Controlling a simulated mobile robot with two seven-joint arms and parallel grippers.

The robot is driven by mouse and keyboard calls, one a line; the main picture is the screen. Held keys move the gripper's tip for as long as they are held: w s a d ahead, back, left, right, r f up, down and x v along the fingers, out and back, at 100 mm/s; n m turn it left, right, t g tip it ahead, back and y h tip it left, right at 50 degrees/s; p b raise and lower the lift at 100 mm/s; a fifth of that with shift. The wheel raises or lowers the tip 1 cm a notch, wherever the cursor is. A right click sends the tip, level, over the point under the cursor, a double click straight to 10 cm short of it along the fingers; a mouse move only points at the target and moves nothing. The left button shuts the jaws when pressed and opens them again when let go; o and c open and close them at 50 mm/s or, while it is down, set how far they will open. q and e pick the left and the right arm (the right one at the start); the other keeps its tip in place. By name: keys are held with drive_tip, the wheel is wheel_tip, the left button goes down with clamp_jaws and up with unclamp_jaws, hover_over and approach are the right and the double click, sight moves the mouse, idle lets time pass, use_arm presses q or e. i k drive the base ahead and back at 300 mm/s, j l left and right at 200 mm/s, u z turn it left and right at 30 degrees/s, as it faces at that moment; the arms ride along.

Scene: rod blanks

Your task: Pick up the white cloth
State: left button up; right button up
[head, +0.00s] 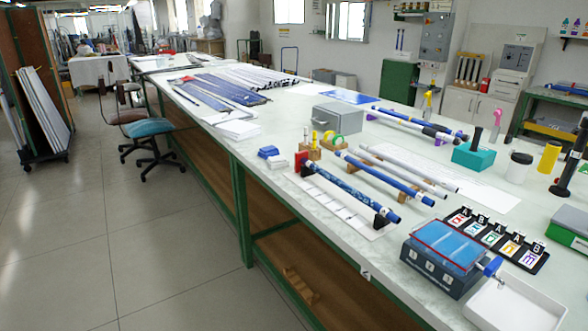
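No piece shows plainly as a white cloth. A small white folded piece (278,162) lies next to a small blue folded piece (268,152) near the left edge of the long table; it may be the cloth, but it is too small to be sure. A larger flat white stack (238,129) lies farther back and looks like paper. Neither of my grippers is in view.
The long table (378,262) holds blue and white rods (385,177) on supports, a grey box (337,118), a blue-topped box (445,247), a row of lettered cards (497,238) and a white tray (515,306). A chair (150,127) stands left; floor there is clear.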

sight(281, 160)
drive_tip(key=i+j+z, duration=0.1)
drive_tip(key=i+j, duration=0.2)
drive_tip(key=i+j+z, duration=0.15)
drive_tip(key=i+j, duration=0.15)
drive_tip(key=i+j+z, duration=0.1)
drive_tip(key=i+j, duration=0.3)
drive_tip(key=i+j+z, duration=0.15)
drive_tip(key=i+j, duration=0.2)
drive_tip(key=i+j+z, duration=0.1)
drive_tip(key=i+j, duration=0.25)
drive_tip(key=i+j+z, duration=0.15)
drive_tip(key=j, duration=0.4)
drive_tip(key=i+j+z, duration=0.1)
drive_tip(key=i+j, duration=0.3)
